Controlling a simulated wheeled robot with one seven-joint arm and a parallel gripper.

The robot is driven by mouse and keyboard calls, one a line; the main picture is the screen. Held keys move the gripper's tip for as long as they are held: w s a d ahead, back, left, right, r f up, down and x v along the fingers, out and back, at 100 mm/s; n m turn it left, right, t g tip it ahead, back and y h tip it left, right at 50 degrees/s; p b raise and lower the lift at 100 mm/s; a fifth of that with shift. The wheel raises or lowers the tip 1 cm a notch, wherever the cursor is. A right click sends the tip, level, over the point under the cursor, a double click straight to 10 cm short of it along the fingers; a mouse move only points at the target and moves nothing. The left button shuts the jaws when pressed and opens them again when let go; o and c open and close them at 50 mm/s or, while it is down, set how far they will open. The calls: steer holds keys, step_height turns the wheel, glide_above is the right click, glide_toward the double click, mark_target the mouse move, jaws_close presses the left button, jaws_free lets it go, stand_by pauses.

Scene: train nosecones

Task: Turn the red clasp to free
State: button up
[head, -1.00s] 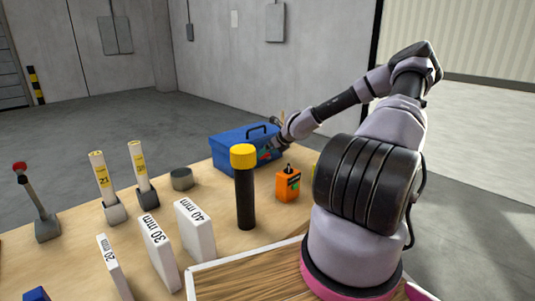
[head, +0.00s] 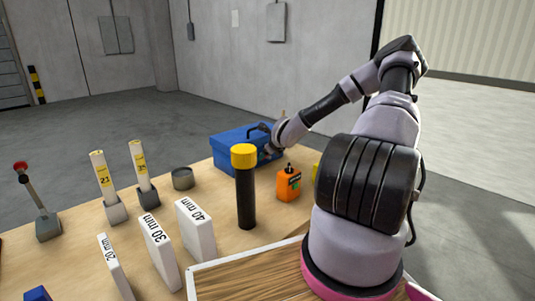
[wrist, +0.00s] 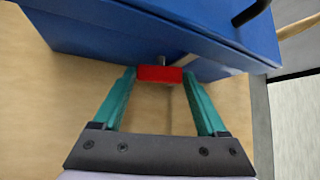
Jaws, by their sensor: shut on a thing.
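The blue toolbox (head: 232,150) stands at the far end of the wooden table, lid down, with a dark handle on top. Its red clasp (wrist: 160,73) is a small block on the front face, lying crosswise in the wrist view below a short grey pin. My gripper (wrist: 159,77) has its teal fingers shut on the clasp, one at each end. In the head view my gripper (head: 268,152) is at the toolbox front, small and partly covered by the yellow-capped black cylinder, and the clasp cannot be made out.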

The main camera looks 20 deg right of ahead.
steer(key=n+t+h, duration=0.1)
steer(key=h, duration=0.1)
steer(key=a+f+n+t+h, duration=0.1)
steer(key=n+h, duration=0.1)
steer(key=shift+s+a+t, duration=0.2)
steer(key=shift+t, duration=0.1)
steer(key=shift+s+f+n+t+h, duration=0.1)
steer(key=shift+f+n+t+h, duration=0.1)
steer(key=shift+n+t+h, duration=0.4)
steer(key=shift+f+n+t+h, duration=0.15)
steer(key=shift+n+t+h, duration=0.35)
steer(key=shift+h, duration=0.2)
steer(key=o, duration=1.3)
step_height(320, 180, up, 10)
steer(key=shift+d, duration=0.15)
